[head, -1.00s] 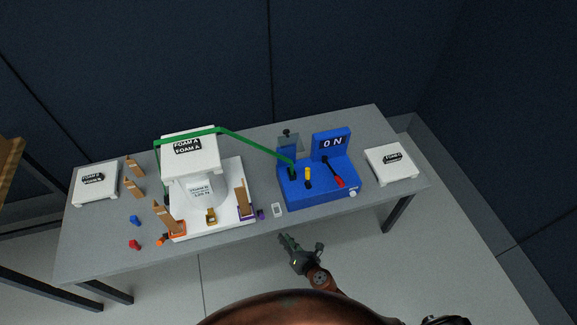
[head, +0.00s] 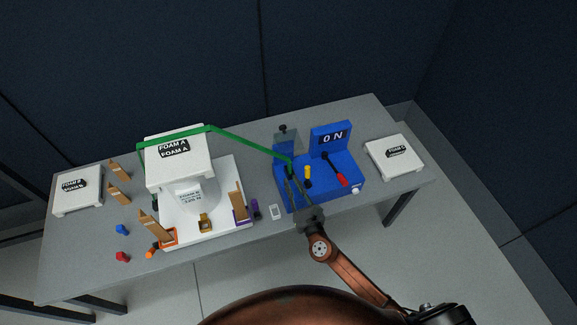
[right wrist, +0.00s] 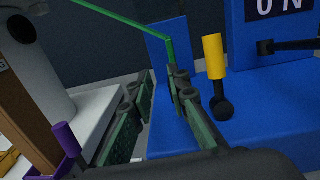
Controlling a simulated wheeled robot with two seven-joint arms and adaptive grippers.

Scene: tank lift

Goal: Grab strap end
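A green strap (head: 240,142) runs from the white block labelled FOAM A (head: 178,160) across to a blue unit (head: 335,185). The strap end (right wrist: 169,52) hangs down at the left part of the blue unit, close to the right-hand finger in the right wrist view. My right gripper (head: 293,182) reaches over the blue unit from its front, with its fingertips near the strap end. In the right wrist view my right gripper (right wrist: 157,105) is open, with a wide gap between its green pads. Whether the strap touches a finger is unclear. My left gripper is not seen.
The blue unit has a yellow-handled lever (right wrist: 215,58), a red-handled lever (head: 337,172) and a display reading 0 N (head: 332,138). A purple clamp (right wrist: 66,142) stands left of the gripper. White foam blocks lie at both table ends (head: 78,190) (head: 395,156).

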